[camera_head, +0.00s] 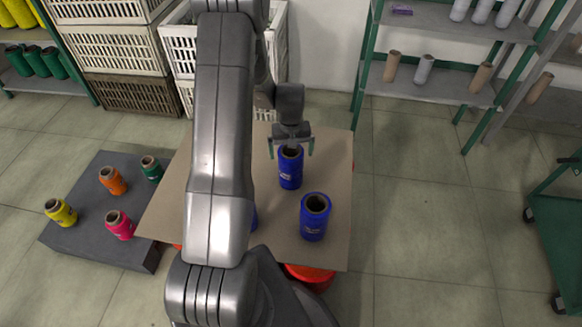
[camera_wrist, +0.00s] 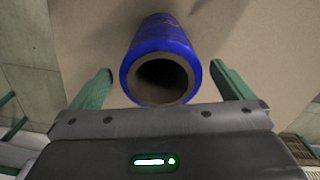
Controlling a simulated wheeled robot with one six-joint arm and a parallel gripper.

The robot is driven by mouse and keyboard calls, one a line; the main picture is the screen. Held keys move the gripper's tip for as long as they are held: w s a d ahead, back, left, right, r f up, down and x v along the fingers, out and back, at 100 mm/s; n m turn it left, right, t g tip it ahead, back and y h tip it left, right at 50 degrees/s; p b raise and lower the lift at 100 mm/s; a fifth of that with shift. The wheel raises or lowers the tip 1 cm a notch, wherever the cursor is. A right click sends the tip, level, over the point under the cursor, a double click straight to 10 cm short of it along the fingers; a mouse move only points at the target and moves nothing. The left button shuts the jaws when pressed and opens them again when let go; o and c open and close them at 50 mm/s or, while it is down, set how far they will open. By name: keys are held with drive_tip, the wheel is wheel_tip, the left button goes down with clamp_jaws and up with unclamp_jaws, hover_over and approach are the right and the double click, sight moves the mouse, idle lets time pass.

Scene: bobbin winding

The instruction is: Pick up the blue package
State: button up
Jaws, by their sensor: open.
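Several blue spools, the only blue items in view, stand on the tan board (camera_head: 172,212). One blue spool (camera_head: 290,172) stands at the back of the board, upright with its open core facing up. My gripper (camera_head: 291,148) is right above and behind it, with green fingers spread to either side. In the wrist view the blue spool (camera_wrist: 163,52) sits between the open fingers (camera_wrist: 163,88), with no visible grip on it. A second blue spool (camera_head: 314,217) stands nearer at the right. A third blue piece (camera_head: 254,218) is mostly hidden behind my arm.
A dark grey platform (camera_head: 75,240) at left holds yellow, pink, orange and green spools. White crates (camera_head: 122,48) stack behind. A green-framed shelf (camera_head: 440,85) holds cones at back right. A green cart (camera_head: 558,235) stands at far right. The floor right of the board is clear.

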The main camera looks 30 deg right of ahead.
drive_tip(key=shift+w+f, duration=0.15)
drive_tip(key=shift+f, duration=2.6)
drive_tip(key=c, duration=1.2)
drive_tip(key=shift+o, duration=0.2)
drive_tip(key=shift+r, duration=0.15)
